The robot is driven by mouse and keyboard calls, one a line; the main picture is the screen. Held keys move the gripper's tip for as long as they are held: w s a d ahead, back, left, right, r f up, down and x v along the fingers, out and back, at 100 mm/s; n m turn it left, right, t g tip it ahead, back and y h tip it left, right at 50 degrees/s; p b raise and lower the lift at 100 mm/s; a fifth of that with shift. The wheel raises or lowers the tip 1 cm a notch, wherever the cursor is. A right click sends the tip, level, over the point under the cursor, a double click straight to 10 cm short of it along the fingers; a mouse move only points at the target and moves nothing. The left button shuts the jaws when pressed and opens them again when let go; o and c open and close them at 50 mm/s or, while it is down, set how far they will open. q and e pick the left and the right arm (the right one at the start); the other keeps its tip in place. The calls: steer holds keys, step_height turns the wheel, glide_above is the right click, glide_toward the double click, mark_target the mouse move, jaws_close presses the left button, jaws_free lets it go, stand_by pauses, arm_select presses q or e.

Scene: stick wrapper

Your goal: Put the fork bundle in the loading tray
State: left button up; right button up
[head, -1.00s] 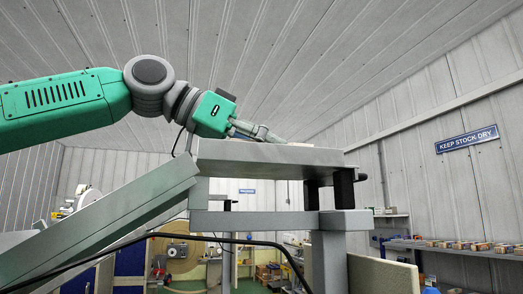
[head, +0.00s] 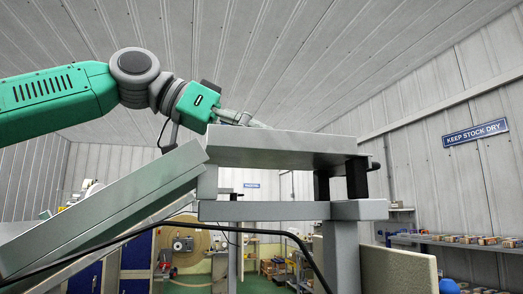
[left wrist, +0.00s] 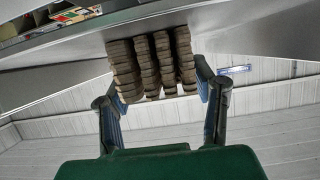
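The fork bundle (left wrist: 152,63) shows in the left wrist view as several brown stacked columns side by side, against a grey surface. My left gripper (left wrist: 158,85) has its two dark fingers spread wide, one on each side of the bundle. A slim gap seems to show at the right finger; contact at the left one is unclear. In the head view my left gripper (head: 243,119) is just over the left part of the raised grey loading tray (head: 280,142). The tray's rim hides the fingertips and the bundle there. My right gripper is not in view.
A sloping grey beam (head: 110,208) rises to the tray's left end. A black cable (head: 250,233) arcs in front of the frame. A beige panel (head: 398,270) stands at lower right, and a shelf with small boxes (head: 470,240) runs along the right wall.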

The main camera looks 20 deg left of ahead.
arm_select(q)
steer(key=v, duration=1)
steer(key=shift+s+a+f+b, duration=0.1)
steer(key=shift+a+f+b, duration=0.1)
steer(key=shift+a+b, duration=0.2)
steer(key=shift+a, duration=0.3)
steer(key=shift+d+r, duration=0.2)
steer(key=shift+d, duration=0.9)
